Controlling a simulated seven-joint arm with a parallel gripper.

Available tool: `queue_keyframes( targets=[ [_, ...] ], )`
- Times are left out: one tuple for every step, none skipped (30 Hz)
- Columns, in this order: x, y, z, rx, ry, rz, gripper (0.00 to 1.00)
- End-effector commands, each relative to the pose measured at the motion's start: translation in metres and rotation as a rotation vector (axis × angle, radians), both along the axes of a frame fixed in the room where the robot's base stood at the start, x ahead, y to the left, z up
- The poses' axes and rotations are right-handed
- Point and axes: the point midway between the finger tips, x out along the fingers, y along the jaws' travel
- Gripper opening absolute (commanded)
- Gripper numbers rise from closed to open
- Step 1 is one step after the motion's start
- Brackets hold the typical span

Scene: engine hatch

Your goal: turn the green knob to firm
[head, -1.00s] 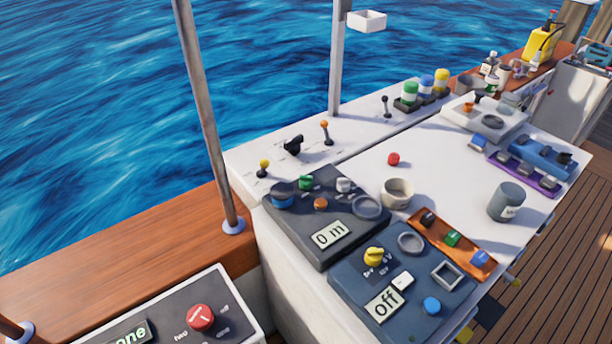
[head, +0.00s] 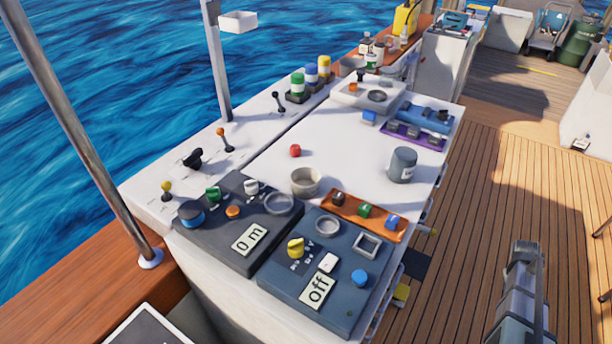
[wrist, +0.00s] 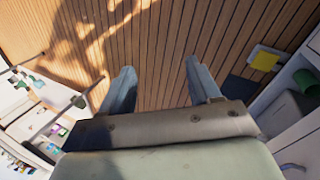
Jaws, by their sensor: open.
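A green knob (head: 212,194) sits at the back left of the dark panel with the "0 m" display. Another small green knob-like piece (head: 364,210) lies in the orange tray (head: 400,236). I cannot read a "firm" label near either one. My gripper (wrist: 160,78) is open and empty in the wrist view, with its two fingers spread over wooden deck. In the head view, a grey part of my arm shows at the lower right, well apart from both green pieces.
A second dark panel (head: 290,278) reads "off" and has a yellow knob (head: 295,248) and a blue button (head: 360,278). A beige cup (head: 305,182), a red ball (head: 295,151) and a grey canister (head: 402,165) stand on the white counter. Deck (head: 500,190) to the right is open.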

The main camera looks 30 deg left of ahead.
Motion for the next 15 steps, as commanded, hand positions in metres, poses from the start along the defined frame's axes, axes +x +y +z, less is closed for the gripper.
queue_keyframes(
  targets=[
    [0.02, -0.005, 0.017, -0.015, -0.022, 0.012, 0.62],
    [0.029, -0.007, 0.027, -0.025, -0.034, 0.02, 0.62],
    [0.041, -0.01, 0.041, -0.037, -0.048, 0.031, 0.62],
    [0.049, -0.012, 0.051, -0.048, -0.06, 0.039, 0.62],
    [0.058, -0.014, 0.062, -0.057, -0.07, 0.046, 0.62],
    [0.069, -0.015, 0.076, -0.069, -0.084, 0.057, 0.62],
    [0.077, -0.016, 0.087, -0.078, -0.095, 0.066, 0.62],
    [0.085, -0.017, 0.098, -0.088, -0.104, 0.073, 0.62],
    [0.095, -0.017, 0.114, -0.099, -0.119, 0.083, 0.62],
    [0.103, -0.016, 0.125, -0.106, -0.127, 0.092, 0.62],
    [0.11, -0.015, 0.137, -0.115, -0.136, 0.101, 0.62],
    [0.12, -0.013, 0.152, -0.126, -0.149, 0.113, 0.62],
    [0.127, -0.01, 0.164, -0.134, -0.158, 0.121, 0.62],
    [0.134, -0.007, 0.176, -0.14, -0.167, 0.131, 0.62],
    [0.143, -0.002, 0.192, -0.148, -0.179, 0.143, 0.62]
  ],
)
